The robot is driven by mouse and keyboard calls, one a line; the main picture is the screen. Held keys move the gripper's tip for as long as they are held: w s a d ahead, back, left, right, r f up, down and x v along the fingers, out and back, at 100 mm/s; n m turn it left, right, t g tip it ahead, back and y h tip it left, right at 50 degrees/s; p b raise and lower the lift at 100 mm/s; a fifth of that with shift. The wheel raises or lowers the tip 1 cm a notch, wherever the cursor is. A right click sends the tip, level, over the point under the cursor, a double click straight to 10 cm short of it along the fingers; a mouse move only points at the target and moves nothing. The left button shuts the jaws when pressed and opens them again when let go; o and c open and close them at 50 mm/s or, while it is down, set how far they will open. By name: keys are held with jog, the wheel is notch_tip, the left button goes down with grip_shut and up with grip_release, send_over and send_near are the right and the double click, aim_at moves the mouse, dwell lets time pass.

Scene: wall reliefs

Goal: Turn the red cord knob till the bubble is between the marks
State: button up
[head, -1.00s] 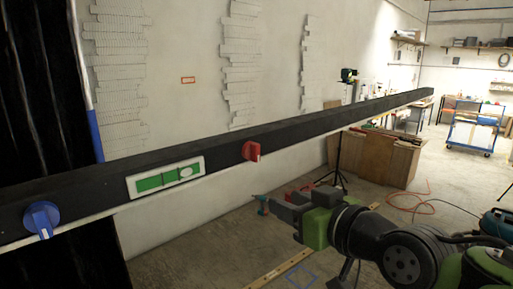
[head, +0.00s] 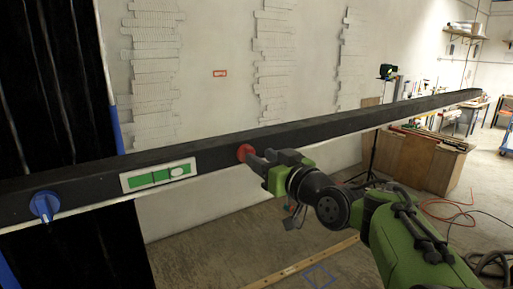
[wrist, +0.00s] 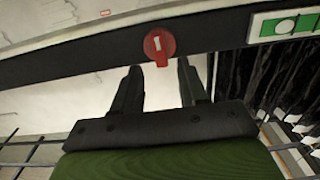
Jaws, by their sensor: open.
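The red cord knob (head: 244,152) is on the front of the black beam (head: 330,126). In the wrist view the red knob (wrist: 159,45) shows a white mark and a tab pointing toward me. My gripper (head: 262,158) is at the knob in the head view and hides part of it. In the wrist view my gripper (wrist: 160,75) is open, with its fingertips just short of the knob and one on either side of its tab. The green level vial (head: 158,174) sits in a white frame left of the knob. Its pale bubble (head: 179,171) is toward the right end.
A blue knob (head: 45,206) is on the beam's left end. A small orange-framed plate (head: 220,73) and white stacked reliefs (head: 272,60) are on the wall behind. A wooden cabinet (head: 420,160) stands at the right, with an orange cord on the floor.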

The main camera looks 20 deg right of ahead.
aim_at(254, 153)
jog(key=x, duration=0.3)
jog(key=shift+w+a+p, duration=0.1)
jog(key=shift+a+p, duration=0.05)
jog(key=shift+p, duration=0.15)
grip_shut()
jog(key=shift+m, duration=0.3)
jog(key=m, duration=0.4)
jog(key=shift+d+f+b, duration=0.1)
jog(key=shift+d+b, duration=0.15)
jog(key=shift+b, duration=0.1)
jog(key=m+p, duration=0.1)
jog(key=m, duration=0.4)
jog(key=m+p, duration=0.1)
jog(key=m, duration=0.4)
jog(key=f+m+p, duration=0.1)
jog(key=m, duration=0.4)
jog(key=shift+w+d+p, duration=0.1)
jog(key=shift+d+p, duration=0.2)
jog(key=shift+p, duration=0.05)
